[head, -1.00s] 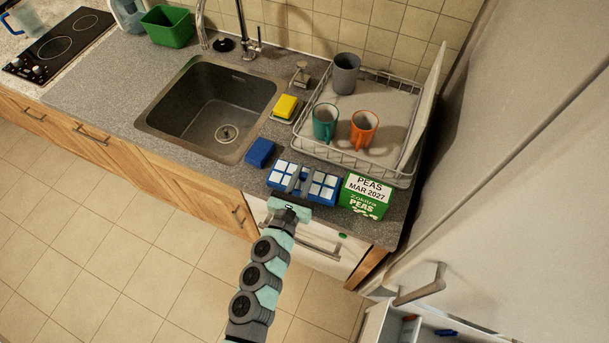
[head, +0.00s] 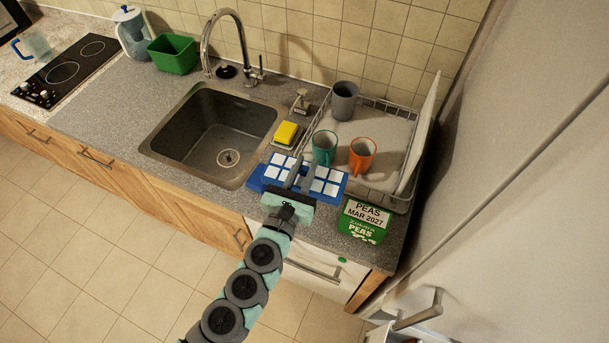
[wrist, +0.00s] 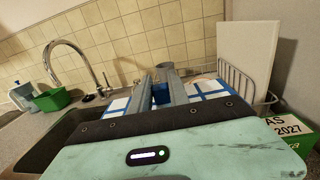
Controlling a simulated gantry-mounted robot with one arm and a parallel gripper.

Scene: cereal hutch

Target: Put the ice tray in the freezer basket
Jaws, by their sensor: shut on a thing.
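The ice tray (head: 328,183) is blue with white cubes. My gripper (head: 298,172) is shut on its middle and holds it above the counter, in front of the dish rack. In the wrist view, the two fingers (wrist: 164,85) reach over the tray (wrist: 208,88), which shows on both sides of them.
A green peas package (head: 364,220) stands at the counter's front right. The sink (head: 205,135) lies left. The tall fridge (head: 510,190) with its handle (head: 420,314) fills the right side.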

